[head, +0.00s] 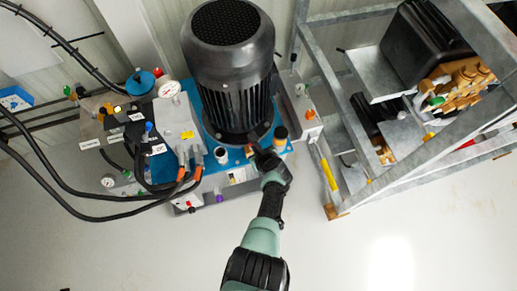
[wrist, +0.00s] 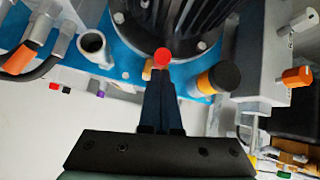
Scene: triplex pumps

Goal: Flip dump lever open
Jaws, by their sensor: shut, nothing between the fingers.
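My gripper (wrist: 160,85) points at the blue base of the pump unit, its two dark fingers together and empty. In the head view my gripper (head: 257,152) reaches to the foot of the big black motor (head: 229,65). A round red knob (wrist: 163,57) shows right at the fingertips in the wrist view; I cannot tell whether they touch it. It may be the end of the dump lever, but no lever shaft shows clearly, and the fingers may hide it.
An orange and black cap (wrist: 219,79) stands close to the right of the fingers. A white open pipe (wrist: 94,46) and orange hose fittings (wrist: 20,58) lie to the left. A metal frame (head: 330,90) stands to the right. The floor in front is clear.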

